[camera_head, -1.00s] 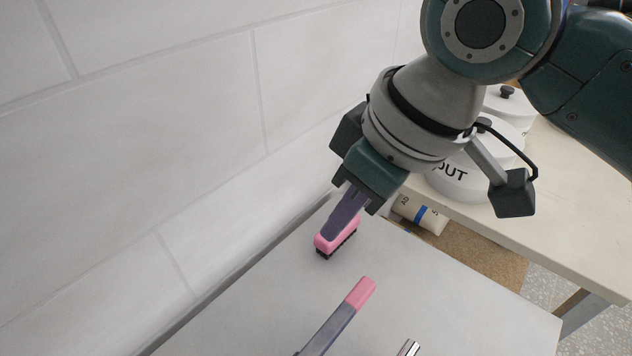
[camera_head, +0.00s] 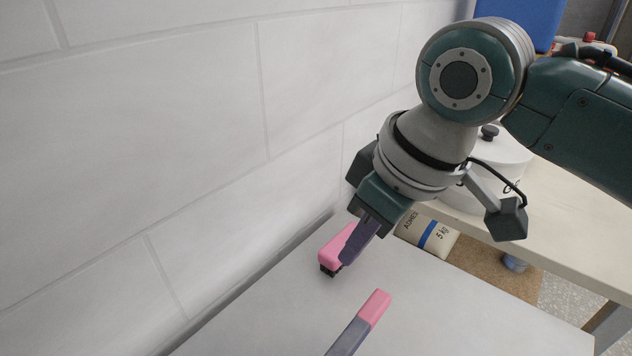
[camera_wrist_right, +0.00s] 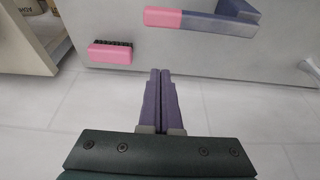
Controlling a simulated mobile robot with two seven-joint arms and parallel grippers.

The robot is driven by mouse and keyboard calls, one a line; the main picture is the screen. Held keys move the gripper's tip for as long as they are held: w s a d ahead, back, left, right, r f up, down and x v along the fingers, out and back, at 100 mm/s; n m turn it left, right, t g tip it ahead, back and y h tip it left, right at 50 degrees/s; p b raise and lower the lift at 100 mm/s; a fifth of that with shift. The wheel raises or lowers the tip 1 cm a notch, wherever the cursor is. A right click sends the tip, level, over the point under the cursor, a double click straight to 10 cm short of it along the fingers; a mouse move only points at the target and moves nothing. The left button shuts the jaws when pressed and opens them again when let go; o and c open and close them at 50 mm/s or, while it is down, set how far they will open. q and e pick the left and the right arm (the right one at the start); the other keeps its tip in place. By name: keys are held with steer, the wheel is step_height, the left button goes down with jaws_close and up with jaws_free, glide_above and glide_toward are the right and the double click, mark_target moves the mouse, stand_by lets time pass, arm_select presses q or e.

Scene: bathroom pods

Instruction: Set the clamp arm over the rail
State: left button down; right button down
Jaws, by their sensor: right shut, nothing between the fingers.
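A grey-purple bar with a pink end (camera_head: 362,322), which looks like the clamp arm, runs out of the bottom of the head view. In the right wrist view the bar (camera_wrist_right: 200,22) lies across the top, beside a purple bracket (camera_wrist_right: 238,10). I cannot pick out the rail for certain. My right gripper (camera_head: 346,261) points down, shut and empty, up and left of the pink end in the head view. In the wrist view its fingertips (camera_wrist_right: 160,72) are apart from the bar. My left gripper is not in view.
A pink brush with black bristles (camera_head: 336,250) lies on the pale grey surface (camera_head: 290,315), partly behind my right fingers. A tiled wall (camera_head: 160,130) closes the left. A bench (camera_head: 560,200) with white canisters (camera_head: 500,155) and a labelled bag (camera_head: 432,235) are at the right.

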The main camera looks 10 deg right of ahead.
mark_target(346, 345)
step_height(346, 345, down, 7)
steer(key=s, duration=0.1)
steer(key=shift+s+d, duration=0.15)
steer(key=shift+d, duration=0.3)
